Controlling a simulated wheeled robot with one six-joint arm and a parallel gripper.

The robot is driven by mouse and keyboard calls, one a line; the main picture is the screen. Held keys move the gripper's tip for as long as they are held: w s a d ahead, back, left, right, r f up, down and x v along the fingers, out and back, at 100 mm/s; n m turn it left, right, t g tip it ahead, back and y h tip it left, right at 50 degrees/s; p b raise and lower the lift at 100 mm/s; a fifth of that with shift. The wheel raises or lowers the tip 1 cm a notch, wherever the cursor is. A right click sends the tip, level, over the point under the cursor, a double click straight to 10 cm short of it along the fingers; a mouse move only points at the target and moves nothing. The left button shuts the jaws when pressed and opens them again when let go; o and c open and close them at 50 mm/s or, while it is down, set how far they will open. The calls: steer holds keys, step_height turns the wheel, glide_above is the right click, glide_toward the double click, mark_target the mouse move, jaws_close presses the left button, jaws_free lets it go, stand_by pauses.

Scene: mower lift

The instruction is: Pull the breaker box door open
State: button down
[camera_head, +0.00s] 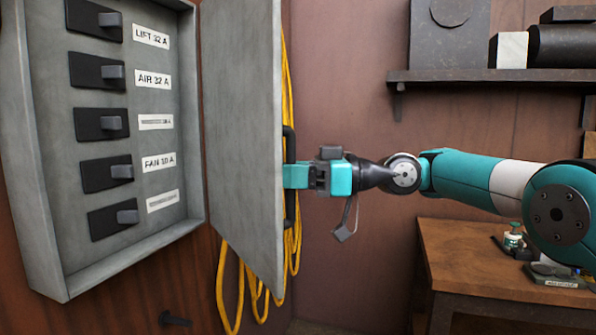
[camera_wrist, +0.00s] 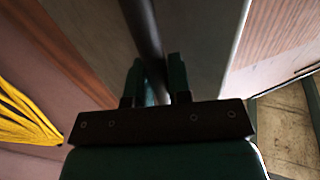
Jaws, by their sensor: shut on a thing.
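The grey breaker box (camera_head: 50,255) is on the wall at the left of the head view. Its door (camera_head: 243,140) stands wide open, swung out to the right, and the breakers inside show. A dark bar handle (camera_head: 289,212) runs upright near the door's free edge. My gripper (camera_head: 292,176) is shut on this handle at about its middle. In the wrist view the handle (camera_wrist: 141,28) passes between the two fingers (camera_wrist: 160,82), with the grey door (camera_wrist: 200,45) behind it. The exact finger contact is partly hidden in the head view.
Yellow cable loops (camera_head: 226,290) hang on the wall behind the door; they also show in the wrist view (camera_wrist: 25,115). A wooden table (camera_head: 480,250) with small items stands at the lower right. A dark shelf (camera_head: 480,76) holding boxes is above my arm.

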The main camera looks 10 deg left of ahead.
steer(key=shift+w+d+r, duration=0.1)
steer(key=shift+w, duration=0.2)
stand_by(0.4)
steer(key=c, duration=1.1)
jaws_free()
steer(key=shift+o, duration=0.2)
